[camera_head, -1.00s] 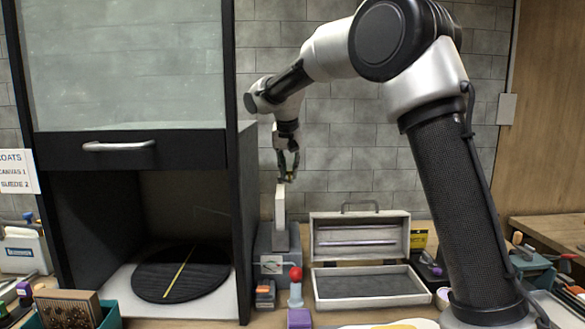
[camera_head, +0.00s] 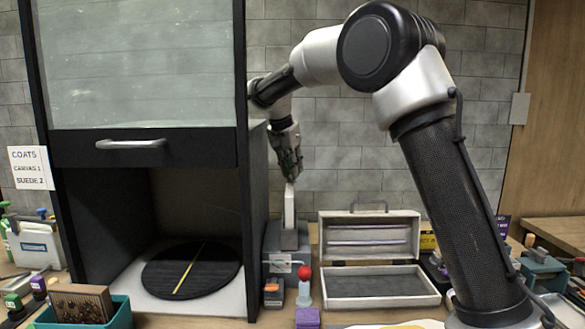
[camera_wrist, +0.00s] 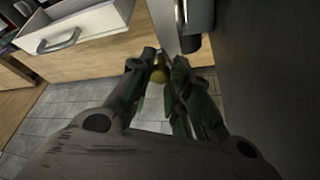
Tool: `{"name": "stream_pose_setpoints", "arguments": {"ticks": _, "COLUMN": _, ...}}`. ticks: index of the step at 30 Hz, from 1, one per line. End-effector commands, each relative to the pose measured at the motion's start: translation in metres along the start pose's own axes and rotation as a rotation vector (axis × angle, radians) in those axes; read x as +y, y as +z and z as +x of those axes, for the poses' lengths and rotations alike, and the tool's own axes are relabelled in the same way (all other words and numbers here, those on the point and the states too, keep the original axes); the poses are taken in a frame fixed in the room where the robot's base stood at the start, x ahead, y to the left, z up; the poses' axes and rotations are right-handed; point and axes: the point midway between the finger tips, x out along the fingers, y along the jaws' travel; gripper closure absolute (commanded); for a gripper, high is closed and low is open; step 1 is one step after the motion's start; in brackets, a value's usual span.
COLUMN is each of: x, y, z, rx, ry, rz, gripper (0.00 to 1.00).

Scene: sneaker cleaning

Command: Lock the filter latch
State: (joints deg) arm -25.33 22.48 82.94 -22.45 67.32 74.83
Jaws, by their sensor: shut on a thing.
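A grey filter housing (camera_head: 285,240) stands to the right of the cabinet, with a pale upright panel (camera_head: 289,207) rising from it. My gripper (camera_head: 291,177) is at the top end of this panel, pointing down. In the wrist view my gripper (camera_wrist: 166,60) has its fingers closed in around a small brass-yellow knob (camera_wrist: 160,74), which I take to be the latch's handle. The pale panel also shows in the wrist view (camera_wrist: 168,22), just beyond the fingertips. The fingers partly hide the knob, and the latch's seat is not clear.
The black cabinet (camera_head: 252,215) stands close on the left, with a round dark turntable (camera_head: 205,268) inside. An open grey case (camera_head: 375,288) lies to the right. A red-topped lever (camera_head: 304,273) and a purple block (camera_head: 307,318) are in front of the housing.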

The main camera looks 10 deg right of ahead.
Motion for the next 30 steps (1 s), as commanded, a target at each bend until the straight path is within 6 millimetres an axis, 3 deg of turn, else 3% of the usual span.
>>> {"name": "stream_pose_setpoints", "arguments": {"ticks": 6, "x": -0.002, "y": -0.004, "z": -0.004, "rx": 0.009, "ry": -0.011, "rz": 0.001, "gripper": 1.0}}
{"name": "stream_pose_setpoints", "arguments": {"ticks": 7, "x": -0.002, "y": -0.004, "z": -0.004, "rx": 0.009, "ry": -0.011, "rz": 0.001, "gripper": 0.77}}
{"name": "stream_pose_setpoints", "arguments": {"ticks": 10, "x": -0.002, "y": -0.003, "z": -0.003, "rx": 0.008, "ry": -0.009, "rz": 0.0, "gripper": 0.59}}
{"name": "stream_pose_setpoints", "arguments": {"ticks": 22, "x": -0.001, "y": -0.004, "z": -0.007, "rx": 0.004, "ry": -0.005, "rz": 0.0, "gripper": 0.58}}
{"name": "stream_pose_setpoints", "arguments": {"ticks": 30, "x": -0.001, "y": -0.023, "z": -0.053, "rx": 0.006, "ry": -0.007, "rz": 0.001, "gripper": 0.58}}
